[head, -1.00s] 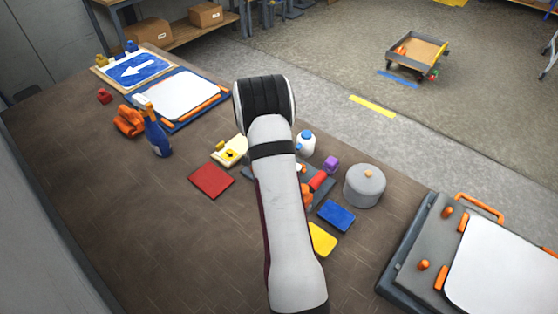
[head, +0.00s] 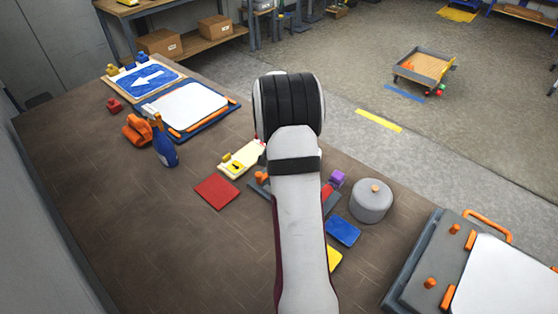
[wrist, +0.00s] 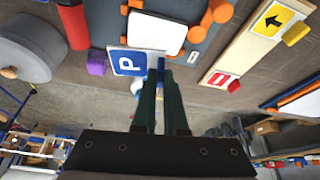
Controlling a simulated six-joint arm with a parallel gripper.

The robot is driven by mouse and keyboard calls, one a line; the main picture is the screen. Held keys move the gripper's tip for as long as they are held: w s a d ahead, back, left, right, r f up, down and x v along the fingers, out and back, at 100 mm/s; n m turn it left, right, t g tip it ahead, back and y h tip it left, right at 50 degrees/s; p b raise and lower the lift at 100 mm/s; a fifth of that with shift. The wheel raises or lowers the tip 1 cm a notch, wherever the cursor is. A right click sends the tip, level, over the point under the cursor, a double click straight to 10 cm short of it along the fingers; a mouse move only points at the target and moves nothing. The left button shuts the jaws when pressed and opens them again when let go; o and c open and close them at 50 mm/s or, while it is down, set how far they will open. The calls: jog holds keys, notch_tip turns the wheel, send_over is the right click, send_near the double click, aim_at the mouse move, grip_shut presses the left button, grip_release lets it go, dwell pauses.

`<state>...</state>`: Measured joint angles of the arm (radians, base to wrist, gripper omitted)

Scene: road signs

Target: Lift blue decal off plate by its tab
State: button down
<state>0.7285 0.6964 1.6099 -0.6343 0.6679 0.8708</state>
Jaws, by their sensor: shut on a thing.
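A blue decal with a white P (wrist: 127,63) shows in the wrist view, at the lower edge of a small white plate (wrist: 156,33) with orange clips. A blue tab (wrist: 161,65) stands at the decal's right edge. My gripper (wrist: 158,78) is shut on this tab, its dark fingers close together. I cannot tell how far the decal is apart from the plate. In the head view my arm hides the gripper and the P decal. Another blue decal with a white arrow (head: 147,78) lies on a board at the far left of the table.
A grey lidded pot (head: 371,203) and a purple knob (head: 336,179) are right of my arm. A yellow arrow strip (head: 241,160), red square (head: 217,191) and blue bottle (head: 165,148) are left. A large white-plated fixture (head: 425,268) stands front right. The front-left table is clear.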

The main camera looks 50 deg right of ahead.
jog(key=s+d+r, duration=0.2)
jog(key=s+r, duration=0.6)
jog(key=shift+s+r, duration=0.15)
jog(key=shift+r, duration=0.2)
jog(key=w+a+r+n+t+y, duration=0.1)
jog(key=w+a+r+n, duration=0.3)
jog(key=a, duration=0.6)
jog(key=w+a+r+n+t+y, duration=0.15)
jog(key=w+a+n, duration=0.35)
jog(key=a, duration=0.5)
jog(key=a+r+n+y, duration=0.1)
jog(key=a+r+n, duration=0.1)
jog(key=a, duration=0.8)
jog(key=a+r+n+t+y, duration=0.1)
jog(key=a+n, duration=0.4)
jog(key=a, duration=0.5)
jog(key=shift+v, duration=0.95)
